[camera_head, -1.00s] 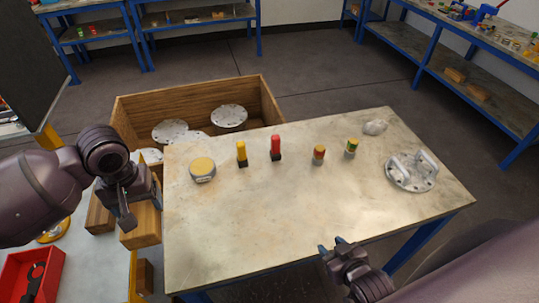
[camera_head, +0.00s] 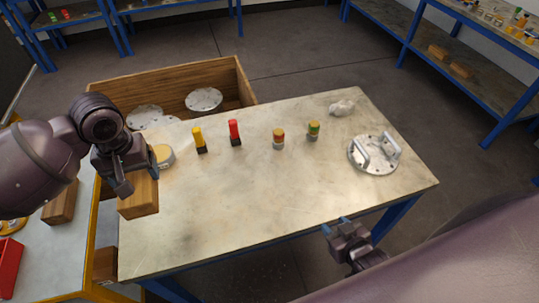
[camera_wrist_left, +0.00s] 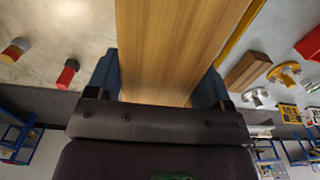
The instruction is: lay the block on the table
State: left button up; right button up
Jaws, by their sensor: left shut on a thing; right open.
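The wooden block (camera_head: 139,196) hangs below my left gripper (camera_head: 126,186), at the left side of the metal-topped table (camera_head: 235,200). In the head view it overlaps the table's left edge; I cannot tell whether it touches the top. In the left wrist view the block (camera_wrist_left: 180,45) fills the middle, between the two blue fingers of my left gripper (camera_wrist_left: 158,88), which is shut on it. My right gripper (camera_head: 340,228) is open and empty, off the table's front edge.
A round yellow-topped tin (camera_head: 163,155), yellow (camera_head: 199,139) and red (camera_head: 235,132) upright items, two small jars (camera_head: 278,138) (camera_head: 313,130) and a handled flange (camera_head: 374,154) stand on the table. The table's front middle is clear. A wooden crate (camera_head: 170,82) stands behind.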

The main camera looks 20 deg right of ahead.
pick_arm(q)
jog(key=shift+d, duration=0.35)
jog(key=shift+a, duration=0.15)
notch_tip(320, 180, down, 20)
jog(key=shift+f+b, duration=0.1)
jog(key=shift+b, duration=0.3)
dwell(0.4)
jog(key=o, duration=1.1)
notch_tip(320, 180, up, 12)
dwell(0.4)
